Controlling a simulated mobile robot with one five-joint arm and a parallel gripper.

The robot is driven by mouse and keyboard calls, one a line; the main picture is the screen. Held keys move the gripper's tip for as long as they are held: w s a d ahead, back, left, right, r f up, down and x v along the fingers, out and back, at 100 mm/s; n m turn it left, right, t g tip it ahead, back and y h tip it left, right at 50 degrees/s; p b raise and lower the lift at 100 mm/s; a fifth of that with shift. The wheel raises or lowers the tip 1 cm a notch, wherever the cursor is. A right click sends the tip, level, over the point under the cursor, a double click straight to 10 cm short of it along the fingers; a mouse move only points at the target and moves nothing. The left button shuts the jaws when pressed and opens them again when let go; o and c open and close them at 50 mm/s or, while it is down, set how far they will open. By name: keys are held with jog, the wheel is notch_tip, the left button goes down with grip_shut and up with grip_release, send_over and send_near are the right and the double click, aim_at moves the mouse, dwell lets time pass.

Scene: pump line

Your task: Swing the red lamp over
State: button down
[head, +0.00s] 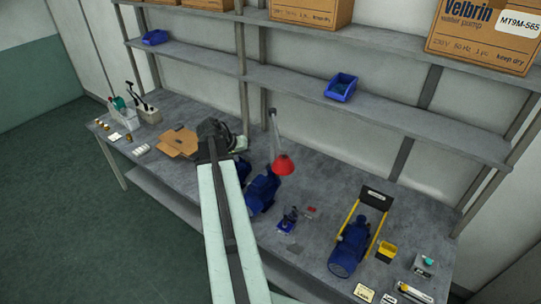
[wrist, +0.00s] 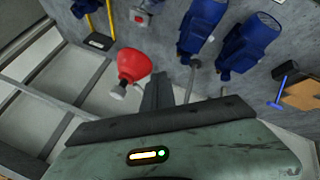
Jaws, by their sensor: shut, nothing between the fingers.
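The red lamp (head: 284,165) hangs over the bench in the head view, right of my arm. My gripper is shut with nothing held. A small gap shows between the shade and the fingers; whether they differ in depth I cannot tell. In the head view the fingertips are hard to make out at the dark end of my arm.
Blue pumps (head: 262,192) lie on the bench (head: 320,190) below the lamp; another pump (head: 348,248) stands by a yellow frame. An open cardboard box (head: 178,142) is left of my arm. Shelves with a blue bin (head: 341,87) and cartons (head: 485,32) run along the back.

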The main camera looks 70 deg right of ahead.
jog(key=s+d+f+b, duration=0.6)
jog(key=f+b, duration=0.2)
jog(key=shift+s+d+f, duration=0.2)
jog(key=shift+s+d, duration=0.05)
jog(key=shift+d, duration=0.1)
